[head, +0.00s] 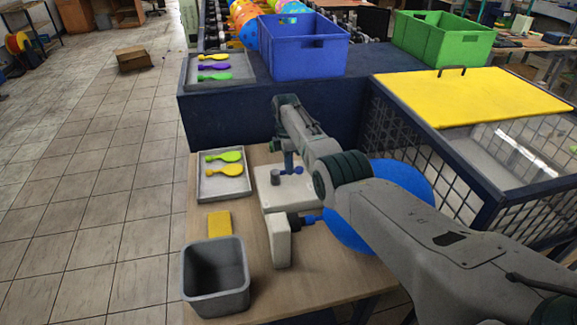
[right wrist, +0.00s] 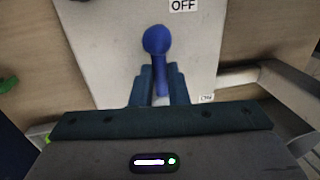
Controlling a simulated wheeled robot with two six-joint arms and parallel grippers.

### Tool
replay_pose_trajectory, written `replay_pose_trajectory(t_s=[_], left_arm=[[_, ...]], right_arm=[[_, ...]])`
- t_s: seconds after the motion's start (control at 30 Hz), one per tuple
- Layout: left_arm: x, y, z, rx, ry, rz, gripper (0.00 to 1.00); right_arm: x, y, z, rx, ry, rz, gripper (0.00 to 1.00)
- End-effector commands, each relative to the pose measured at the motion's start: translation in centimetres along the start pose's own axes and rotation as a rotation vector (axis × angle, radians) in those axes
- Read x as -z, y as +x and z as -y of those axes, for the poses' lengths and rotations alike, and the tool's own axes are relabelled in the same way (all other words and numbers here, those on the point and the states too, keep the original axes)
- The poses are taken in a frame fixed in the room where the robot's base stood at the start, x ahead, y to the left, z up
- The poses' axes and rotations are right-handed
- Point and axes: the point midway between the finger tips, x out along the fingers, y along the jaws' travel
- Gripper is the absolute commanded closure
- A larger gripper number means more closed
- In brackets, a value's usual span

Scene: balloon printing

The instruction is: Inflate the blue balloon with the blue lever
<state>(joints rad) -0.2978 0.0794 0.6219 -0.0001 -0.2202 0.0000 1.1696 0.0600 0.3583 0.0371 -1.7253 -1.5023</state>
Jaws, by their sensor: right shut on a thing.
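The blue balloon (head: 412,178) is a large round ball at the table's right side, partly hidden behind my right arm. Its blue neck (head: 312,219) meets the dark nozzle of the white pump machine (head: 281,245). The blue lever (head: 293,170) is on the machine's flat top. In the right wrist view the lever (right wrist: 158,42) has a round knob, and its stem runs down between my fingers. My right gripper (right wrist: 160,88) is shut on this stem; in the head view the gripper (head: 288,160) is above the machine's top. My left gripper is not in view.
An OFF label (right wrist: 183,5) lies beyond the knob; another label is partly hidden by the gripper. A grey tray (head: 240,187) holds green and yellow balloons. A grey bin (head: 215,268) and a yellow block (head: 220,223) stand in front. A mesh-sided cage (head: 535,195) is at right.

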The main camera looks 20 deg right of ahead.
Motion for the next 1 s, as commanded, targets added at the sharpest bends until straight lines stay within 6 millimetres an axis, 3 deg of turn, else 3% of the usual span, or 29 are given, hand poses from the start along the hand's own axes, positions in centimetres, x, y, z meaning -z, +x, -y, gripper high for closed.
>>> replay_pose_trajectory(t_s=[0.33,0.37,0.47,0.8,1.0], left_arm=[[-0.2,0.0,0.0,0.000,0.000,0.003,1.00],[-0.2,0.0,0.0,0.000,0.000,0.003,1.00],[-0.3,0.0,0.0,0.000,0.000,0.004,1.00],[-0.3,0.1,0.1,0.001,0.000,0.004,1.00],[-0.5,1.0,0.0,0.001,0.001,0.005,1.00]], right_arm=[[0.0,-0.2,-0.1,-0.005,-0.005,0.001,1.00],[0.0,-0.2,-0.1,-0.005,-0.004,0.001,0.84],[0.0,-0.2,-0.1,-0.005,-0.004,0.001,0.64],[0.0,-0.3,-0.1,-0.003,-0.003,0.001,0.64],[0.0,-3.1,-0.2,-0.007,-0.003,0.001,0.64]])
